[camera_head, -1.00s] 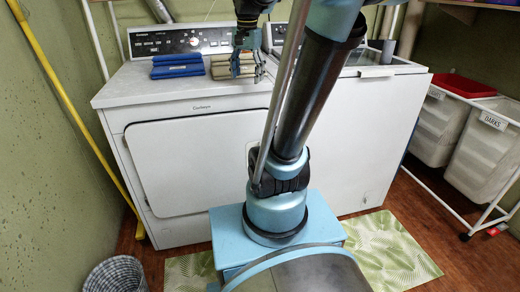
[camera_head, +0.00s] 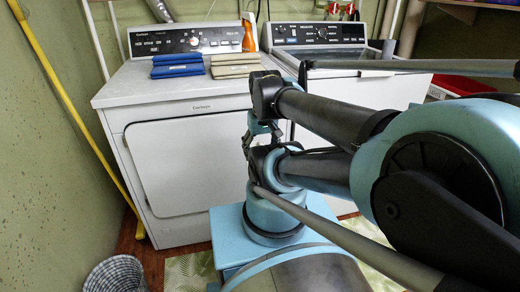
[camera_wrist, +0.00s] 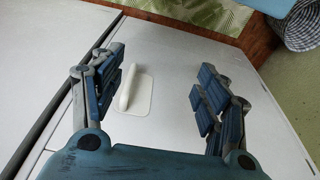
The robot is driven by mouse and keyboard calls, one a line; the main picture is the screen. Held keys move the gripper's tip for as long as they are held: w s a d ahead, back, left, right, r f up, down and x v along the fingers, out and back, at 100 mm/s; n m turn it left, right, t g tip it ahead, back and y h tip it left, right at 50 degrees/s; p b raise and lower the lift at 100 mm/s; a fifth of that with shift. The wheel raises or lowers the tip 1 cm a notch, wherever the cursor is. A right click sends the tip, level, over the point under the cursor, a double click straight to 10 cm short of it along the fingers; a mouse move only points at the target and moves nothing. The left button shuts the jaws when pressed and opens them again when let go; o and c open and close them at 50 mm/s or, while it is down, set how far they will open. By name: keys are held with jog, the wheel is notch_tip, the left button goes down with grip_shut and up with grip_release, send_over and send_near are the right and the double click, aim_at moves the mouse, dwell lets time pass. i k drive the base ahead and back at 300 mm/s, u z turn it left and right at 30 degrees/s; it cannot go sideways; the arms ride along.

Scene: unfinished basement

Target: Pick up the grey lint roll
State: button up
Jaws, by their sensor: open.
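A small grey upright cylinder (camera_head: 388,48), possibly the lint roll, stands at the back right of the washer top; it is too small to be sure. No lint roll shows in the wrist view. My gripper (camera_wrist: 158,82) is open and empty, its blue-padded fingers wide apart. In the head view my gripper (camera_head: 250,138) hangs low in front of the dryer, partly hidden by my arm, well below and left of that cylinder. In the wrist view it faces the white dryer front, with the door handle (camera_wrist: 130,88) seen between the fingers.
The dryer top (camera_head: 130,88) bears folded blue cloths (camera_head: 177,64), folded tan cloths (camera_head: 235,64) and an orange bottle (camera_head: 249,36). The washer (camera_head: 325,84) stands on the right. A yellow pole (camera_head: 70,115) leans at the left; a checked basket (camera_head: 116,274) stands on the floor.

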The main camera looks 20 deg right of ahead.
aim_at(389, 44)
jog(key=z, duration=2.2)
jog(key=i, duration=0.9)
jog(key=u, duration=0.45)
